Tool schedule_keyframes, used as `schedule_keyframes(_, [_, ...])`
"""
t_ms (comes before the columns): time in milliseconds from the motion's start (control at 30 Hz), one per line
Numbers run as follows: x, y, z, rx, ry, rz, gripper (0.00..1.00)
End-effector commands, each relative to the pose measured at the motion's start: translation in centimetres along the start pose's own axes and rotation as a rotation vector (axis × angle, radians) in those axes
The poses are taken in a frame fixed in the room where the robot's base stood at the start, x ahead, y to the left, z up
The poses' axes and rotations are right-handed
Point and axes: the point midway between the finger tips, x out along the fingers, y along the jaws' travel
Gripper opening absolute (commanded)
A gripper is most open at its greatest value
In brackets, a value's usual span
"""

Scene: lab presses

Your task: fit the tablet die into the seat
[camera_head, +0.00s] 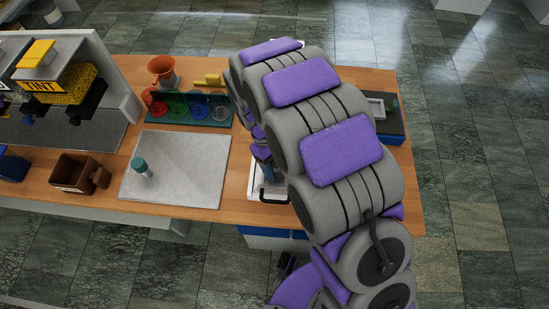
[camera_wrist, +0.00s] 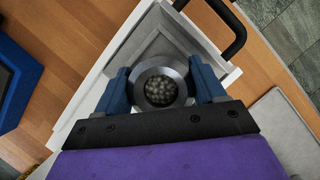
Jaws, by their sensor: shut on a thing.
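A grey metal ring (camera_wrist: 138,90), which looks like the tablet die, is between the two blue fingers of my gripper (camera_wrist: 164,84) in the wrist view. The gripper is shut on it. The ring is over a white tray (camera_wrist: 98,76) with a grey square recess and a black handle. I cannot tell the ring's height over the tray. The tray also shows in the head view (camera_head: 255,183), partly hidden by my arm, which also hides the ring there. I cannot make out the seat for certain.
A grey plate (camera_head: 190,180) with a teal-capped bottle (camera_head: 141,168) lies left of the tray. A brown box (camera_head: 75,172) and a press (camera_head: 58,85) are at left.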

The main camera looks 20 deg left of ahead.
Motion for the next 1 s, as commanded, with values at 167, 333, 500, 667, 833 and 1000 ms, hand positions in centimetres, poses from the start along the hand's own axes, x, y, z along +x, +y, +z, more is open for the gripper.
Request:
schedule_keyframes(167, [0.2, 0.0, -0.1, 0.001, -0.001, 0.0, 0.21])
schedule_keyframes(333, [0.2, -0.2, -0.7, 0.001, -0.008, 0.001, 0.21])
schedule_keyframes(500, [0.2, -0.2, -0.7, 0.001, -0.008, 0.001, 0.21])
schedule_keyframes(667, [0.2, -0.1, -0.4, 0.001, -0.006, 0.001, 0.21])
schedule_keyframes(833, [0.3, 0.0, 0.4, 0.001, -0.004, -0.001, 0.21])
schedule_keyframes(1000, [0.4, 0.0, 0.2, 0.001, -0.005, -0.001, 0.21])
